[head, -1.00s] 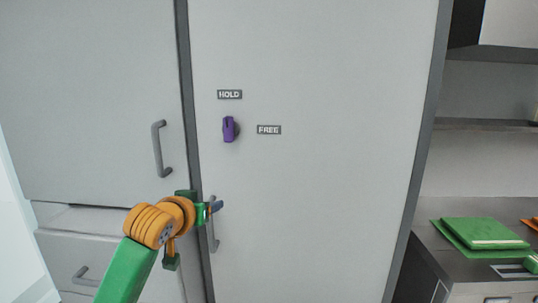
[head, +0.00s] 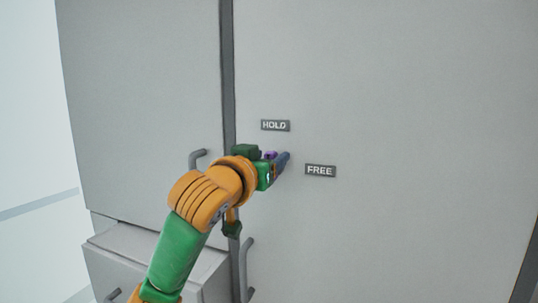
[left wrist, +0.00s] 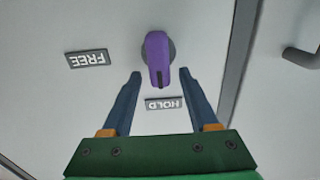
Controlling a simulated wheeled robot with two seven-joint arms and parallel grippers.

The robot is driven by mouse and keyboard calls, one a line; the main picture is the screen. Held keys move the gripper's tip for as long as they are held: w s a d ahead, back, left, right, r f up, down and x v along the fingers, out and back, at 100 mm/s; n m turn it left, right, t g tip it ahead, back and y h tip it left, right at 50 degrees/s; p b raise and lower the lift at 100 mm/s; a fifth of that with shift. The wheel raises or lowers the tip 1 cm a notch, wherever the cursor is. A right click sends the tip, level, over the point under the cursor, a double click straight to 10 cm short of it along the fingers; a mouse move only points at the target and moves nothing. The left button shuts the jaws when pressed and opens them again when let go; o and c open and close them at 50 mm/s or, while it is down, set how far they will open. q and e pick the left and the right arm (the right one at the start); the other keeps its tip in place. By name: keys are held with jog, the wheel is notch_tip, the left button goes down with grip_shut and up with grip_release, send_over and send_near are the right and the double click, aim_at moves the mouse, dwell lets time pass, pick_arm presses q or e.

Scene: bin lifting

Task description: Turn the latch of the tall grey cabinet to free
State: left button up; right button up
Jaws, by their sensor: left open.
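The purple latch (left wrist: 157,52) is on the door of the tall grey cabinet (head: 390,90). Its dark-marked end points toward the HOLD label (left wrist: 164,104), which also shows in the head view (head: 275,125). The FREE label (left wrist: 87,59) is off to one side and shows in the head view too (head: 320,171). My left gripper (head: 279,160) is at the latch and hides most of it in the head view. In the left wrist view its blue fingers (left wrist: 160,73) are open, one each side of the latch's end, with gaps. My right gripper is not in view.
A grey vertical handle (head: 246,268) is on the cabinet door below the latch. Another handle (head: 198,158) is on the door to the left, partly behind my arm. An opened drawer (head: 150,262) juts out at lower left. The door right of the labels is clear.

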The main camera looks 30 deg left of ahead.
aim_at(287, 166)
pick_arm(q)
jog(key=shift+s+r, duration=0.1)
jog(key=shift+s, duration=0.1)
jog(key=c, duration=0.4)
grip_shut()
jog(key=m+p, duration=0.1)
jog(key=m, duration=0.2)
jog(key=shift+w+d+r+p, duration=0.1)
jog(key=shift+d+p, duration=0.25)
jog(key=shift+w+d+f+m+p, duration=0.1)
jog(key=shift+d+f+m+p, duration=0.3)
jog(key=shift+m+p, duration=1.5)
jog(key=shift+w+d+f+m+p, duration=0.1)
jog(key=shift+d+f+m+p, duration=0.3)
jog(key=shift+m, duration=2.7)
jog(key=shift+d+f+m+p, duration=0.2)
jog(key=shift+f+m+p, duration=0.4)
jog(key=shift+m+p, duration=1.35)
jog(key=shift+m+b, duration=0.5)
jog(key=shift+m, duration=0.15)
